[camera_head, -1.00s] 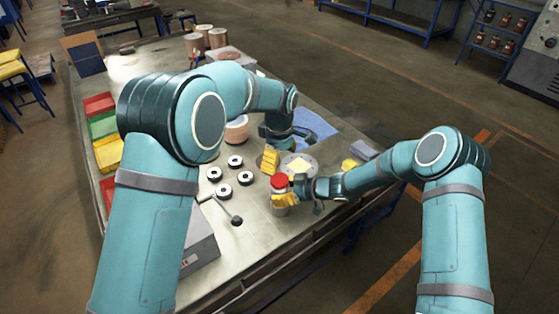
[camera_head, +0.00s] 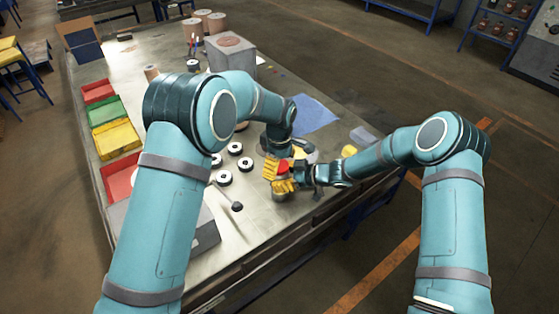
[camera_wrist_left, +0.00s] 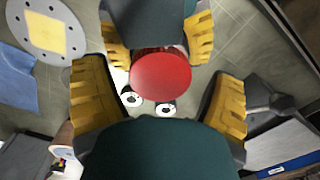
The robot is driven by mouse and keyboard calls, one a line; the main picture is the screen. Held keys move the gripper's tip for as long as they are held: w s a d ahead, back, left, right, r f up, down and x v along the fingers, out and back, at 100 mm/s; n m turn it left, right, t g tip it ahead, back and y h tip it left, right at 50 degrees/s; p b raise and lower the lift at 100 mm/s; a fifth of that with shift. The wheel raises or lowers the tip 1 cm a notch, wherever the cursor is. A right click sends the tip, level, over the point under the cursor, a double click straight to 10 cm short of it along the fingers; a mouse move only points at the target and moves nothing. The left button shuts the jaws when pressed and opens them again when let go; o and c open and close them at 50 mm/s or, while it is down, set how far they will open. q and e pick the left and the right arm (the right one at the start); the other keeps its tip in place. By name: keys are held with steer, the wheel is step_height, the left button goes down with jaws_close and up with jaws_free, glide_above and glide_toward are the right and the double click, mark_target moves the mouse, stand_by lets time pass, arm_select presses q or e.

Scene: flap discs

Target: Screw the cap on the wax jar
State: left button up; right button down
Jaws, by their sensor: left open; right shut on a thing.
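The red cap (camera_head: 283,167) sits on top of the wax jar (camera_head: 279,197), whose body is mostly hidden. My right gripper (camera_head: 285,186) is shut on the jar below the cap, and its yellow fingers also flank the jar in the left wrist view. My left gripper (camera_wrist_left: 162,102) is open, with its yellow fingers apart on the two sides of the red cap (camera_wrist_left: 161,76) and not touching it. In the head view it is close beside the cap, partly hidden. I cannot tell how tightly the cap sits.
Several black-and-white discs (camera_head: 224,178) lie left of the jar. A blue cloth (camera_head: 312,114) lies behind the grippers. A round plate with a yellow square (camera_wrist_left: 52,30) shows in the wrist view. Coloured bins (camera_head: 117,138) line the left table edge.

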arm_select(q)
steer(key=c, duration=1.3)
steer(key=shift+m, duration=1.6)
steer(key=o, duration=1.3)
steer(key=shift+c, duration=0.2)
steer(key=shift+r, duration=2.35)
